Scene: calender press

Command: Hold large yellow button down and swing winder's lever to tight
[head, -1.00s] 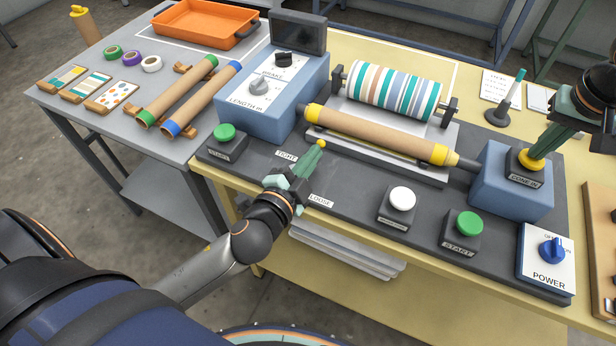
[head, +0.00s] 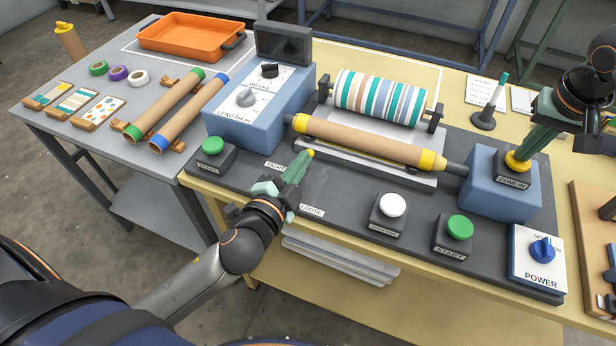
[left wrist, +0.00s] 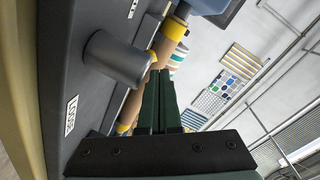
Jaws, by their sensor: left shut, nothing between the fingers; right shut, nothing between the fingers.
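My left gripper (head: 302,165) is shut and empty, between the TIGHT label (head: 275,165) and the LOOSE label (head: 312,210). A yellow tip (head: 310,153) shows at its far end; I cannot tell what it belongs to. In the left wrist view, a grey cylinder (left wrist: 118,60), possibly part of the winder's lever, stands beside the shut fingers. The gripper hides it in the head view.
A tan tube (head: 365,140) with yellow ends lies in front of the striped roll (head: 380,96). A white button (head: 393,205), a green START button (head: 460,227) and the POWER switch (head: 542,249) line the console front. The LENGTH box (head: 225,125) stands behind left.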

